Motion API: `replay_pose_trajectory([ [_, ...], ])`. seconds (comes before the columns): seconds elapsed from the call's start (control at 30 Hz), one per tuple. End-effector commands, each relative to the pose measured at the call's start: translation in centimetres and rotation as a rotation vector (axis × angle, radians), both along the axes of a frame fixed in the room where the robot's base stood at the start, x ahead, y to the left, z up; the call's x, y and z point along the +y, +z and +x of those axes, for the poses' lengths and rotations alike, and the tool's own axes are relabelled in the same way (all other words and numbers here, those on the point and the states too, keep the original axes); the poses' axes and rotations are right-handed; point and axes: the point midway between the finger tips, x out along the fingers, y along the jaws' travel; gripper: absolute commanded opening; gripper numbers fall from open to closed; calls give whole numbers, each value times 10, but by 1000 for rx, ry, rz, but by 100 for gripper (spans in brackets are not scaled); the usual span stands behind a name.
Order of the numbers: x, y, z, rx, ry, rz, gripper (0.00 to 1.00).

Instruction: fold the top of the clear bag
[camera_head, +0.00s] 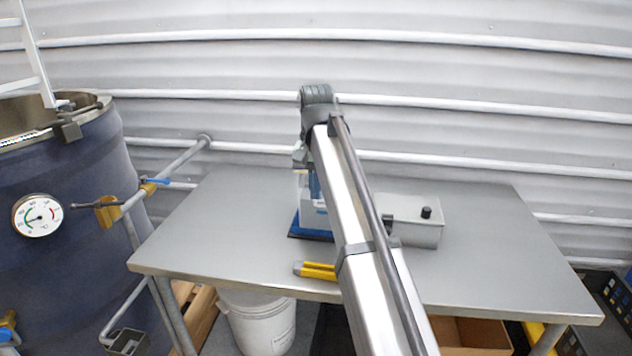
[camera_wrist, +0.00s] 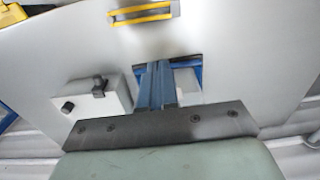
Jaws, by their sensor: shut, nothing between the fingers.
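My gripper (camera_head: 314,186) is over the back middle of the steel table, mostly hidden behind my arm in the head view. In the wrist view its blue fingers (camera_wrist: 157,72) are shut together and empty. Beyond the fingers is a blue-edged stand (camera_wrist: 197,72), with a pale white shape (camera_wrist: 187,84) beside them. In the head view the stand's blue base (camera_head: 296,229) shows on the table, with pale material above it. This may be the clear bag, but its top and any fold cannot be made out. I cannot tell whether the fingers touch it.
A grey box (camera_head: 415,232) with a black knob stands just right of the stand. A yellow tool (camera_head: 318,268) lies near the front edge of the table (camera_head: 200,235). A dark blue tank (camera_head: 75,240) with pipes is at left. The table's right side is clear.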

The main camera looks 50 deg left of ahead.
Motion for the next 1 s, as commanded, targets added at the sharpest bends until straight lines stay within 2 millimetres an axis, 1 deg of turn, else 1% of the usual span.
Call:
replay_pose_trajectory([
  [0.5,-1,-30,0,0,0,0,0],
  [1.0,21,-28,21,1,0,-1,0],
])
